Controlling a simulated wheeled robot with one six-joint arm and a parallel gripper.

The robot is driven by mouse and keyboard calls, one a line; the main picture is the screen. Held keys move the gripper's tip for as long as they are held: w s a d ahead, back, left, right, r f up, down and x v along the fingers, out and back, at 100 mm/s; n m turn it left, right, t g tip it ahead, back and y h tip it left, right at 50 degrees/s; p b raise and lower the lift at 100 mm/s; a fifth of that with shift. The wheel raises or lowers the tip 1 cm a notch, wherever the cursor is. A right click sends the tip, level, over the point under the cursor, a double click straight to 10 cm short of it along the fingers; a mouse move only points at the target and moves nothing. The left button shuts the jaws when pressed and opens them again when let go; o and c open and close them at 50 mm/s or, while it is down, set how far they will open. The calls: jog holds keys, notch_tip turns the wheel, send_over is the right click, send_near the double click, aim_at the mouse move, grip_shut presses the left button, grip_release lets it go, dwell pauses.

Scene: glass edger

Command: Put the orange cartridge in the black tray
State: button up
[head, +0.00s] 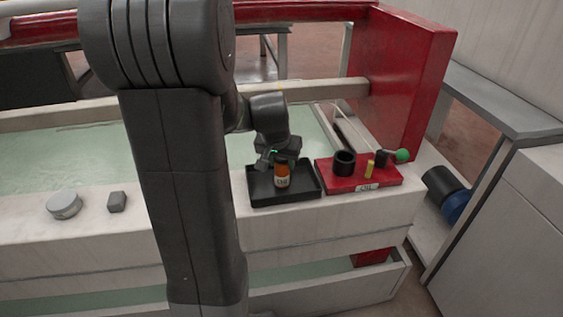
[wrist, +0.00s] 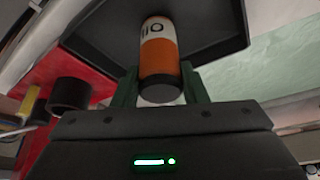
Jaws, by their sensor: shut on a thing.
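The orange cartridge (head: 282,180) has a white label and a dark end. It also shows in the wrist view (wrist: 160,60), between the two fingers. My gripper (head: 276,164) is shut on it and holds it upright at the black tray (head: 297,195). In the head view the cartridge appears within the tray's outline. The tray also fills the upper part of the wrist view (wrist: 215,42). I cannot tell whether the cartridge touches the tray floor.
A red block (head: 335,182) right of the tray bears a black ring (head: 344,163), a yellow piece (head: 370,169) and a green-ended dark piece (head: 402,155). A round grey disc (head: 64,205) and a small dark block (head: 117,201) lie on the left ledge.

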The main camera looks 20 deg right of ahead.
jog(key=o, duration=0.6)
jog(key=shift+f, duration=0.15)
jog(key=o, duration=0.5)
jog(key=shift+c, duration=0.2)
jog(key=shift+r, duration=0.4)
jog(key=p+v, duration=0.3)
jog(key=v, duration=0.8)
jog(key=shift+s+a+r, duration=0.15)
jog(key=shift+a+r, duration=0.05)
jog(key=shift+r, duration=0.05)
